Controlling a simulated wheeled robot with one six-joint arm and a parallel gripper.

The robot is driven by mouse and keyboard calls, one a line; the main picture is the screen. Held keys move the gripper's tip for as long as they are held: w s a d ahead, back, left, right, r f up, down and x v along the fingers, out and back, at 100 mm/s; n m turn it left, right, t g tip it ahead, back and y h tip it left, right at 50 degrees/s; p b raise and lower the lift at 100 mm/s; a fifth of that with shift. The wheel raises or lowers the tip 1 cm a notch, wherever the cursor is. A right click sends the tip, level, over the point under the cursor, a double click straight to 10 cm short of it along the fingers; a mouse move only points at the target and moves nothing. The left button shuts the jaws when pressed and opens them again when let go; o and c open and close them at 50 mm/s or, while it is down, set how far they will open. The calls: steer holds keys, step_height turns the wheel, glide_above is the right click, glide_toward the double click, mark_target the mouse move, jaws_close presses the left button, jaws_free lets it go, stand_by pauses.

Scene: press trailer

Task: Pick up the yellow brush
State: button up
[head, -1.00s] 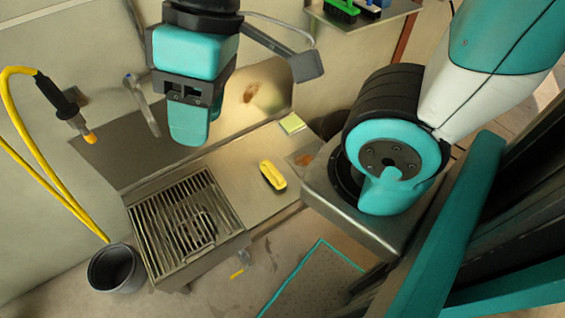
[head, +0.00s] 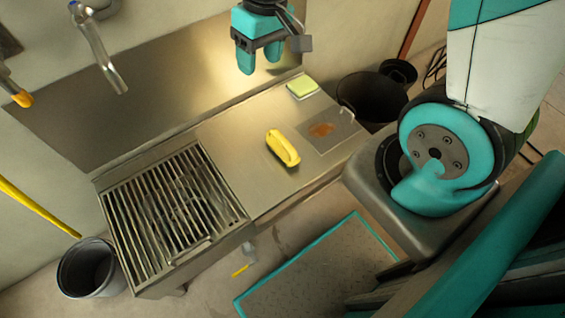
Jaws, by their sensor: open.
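The yellow brush (head: 283,148) lies on the steel counter (head: 235,135), between the slatted grate and a stained square plate. My gripper (head: 259,66) is at the top middle of the head view, with two teal fingers pointing down and a gap between them. It is empty and apart from the brush, above and behind it in the picture. The brush is fully visible and nothing covers it.
A slatted grate (head: 175,210) fills the counter's left part. A yellow-green sponge (head: 302,87) and a stained plate (head: 328,130) lie to the right. A tap (head: 100,50) hangs at upper left. Buckets stand at lower left (head: 88,268) and right (head: 365,100).

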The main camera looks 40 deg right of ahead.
steer(key=w+d+f+m+h+b, duration=0.15)
steer(key=d+f+b, duration=0.25)
steer(key=f, duration=0.6)
steer(key=w+d+f+m+b, duration=0.15)
steer(key=d+f+b, duration=0.25)
steer(key=f, duration=0.6)
steer(key=n+b, duration=0.1)
steer(key=b, duration=0.3)
glide_above(281, 137)
steer(key=f, duration=1.1)
steer(key=shift+s+d+f, duration=0.15)
steer(key=shift+s, duration=0.1)
steer(key=shift+w+f+b, duration=0.2)
steer(key=shift+f+b, duration=1.7)
steer(key=shift+f, duration=1.2)
steer(key=shift+r, duration=0.1)
jaws_close()
